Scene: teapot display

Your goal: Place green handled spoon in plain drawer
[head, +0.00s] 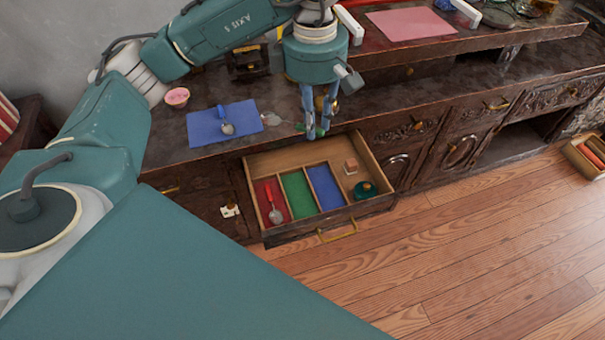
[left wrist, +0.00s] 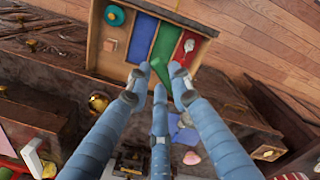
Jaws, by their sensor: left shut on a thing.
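The plain drawer (head: 373,208) is pulled open, with red, green and blue lined compartments and a bare wooden right part. It also shows in the left wrist view (left wrist: 120,40). My left gripper (head: 318,134) points down at the drawer's back edge, by the counter's front. It is shut on the green handled spoon, whose green part (head: 311,133) shows at the fingertips. In the left wrist view my left gripper (left wrist: 158,80) has green between its fingers; the spoon's bowl is hard to make out. A red-handled spoon (head: 276,215) lies in the red compartment. My right gripper is out of view.
A blue spoon (head: 227,127) lies on a blue cloth (head: 204,126) on the counter, near a pink bowl (head: 177,96). A teal round object (head: 365,189) and a small block (head: 351,166) sit in the drawer's right part. The green compartment (head: 298,192) looks empty.

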